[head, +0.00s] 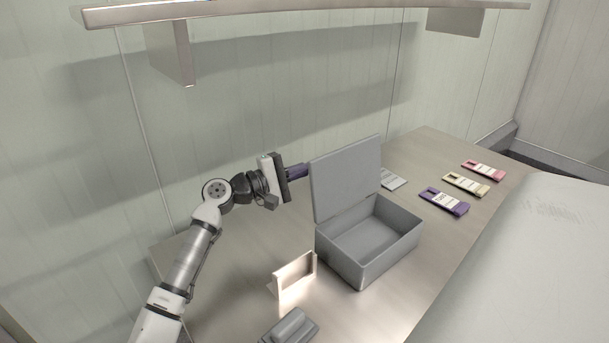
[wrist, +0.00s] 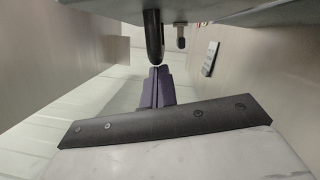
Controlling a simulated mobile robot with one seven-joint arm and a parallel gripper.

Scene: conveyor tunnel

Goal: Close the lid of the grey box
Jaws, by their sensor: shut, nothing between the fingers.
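The grey box (head: 350,263) stands open on the table, and the inside that shows is empty. Its lid (head: 346,177) stands up from the box's left long side, close to upright. My gripper (head: 303,170) is shut and empty. It is at the lid's outer left side, level with the lid's upper half, its fingertips pointing at the lid. I cannot tell whether they touch it. In the wrist view the dark purple fingers (wrist: 157,88) are together, and a grey surface (wrist: 215,12) fills the top edge.
On the table (head: 430,150), purple (head: 437,205), yellow (head: 458,186) and pink (head: 474,174) labelled pieces lie right of the box. A grey flat piece (head: 391,180) lies behind the lid. A small stand (head: 294,274) and a grey block (head: 289,326) are in front. A shelf (head: 300,10) hangs above.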

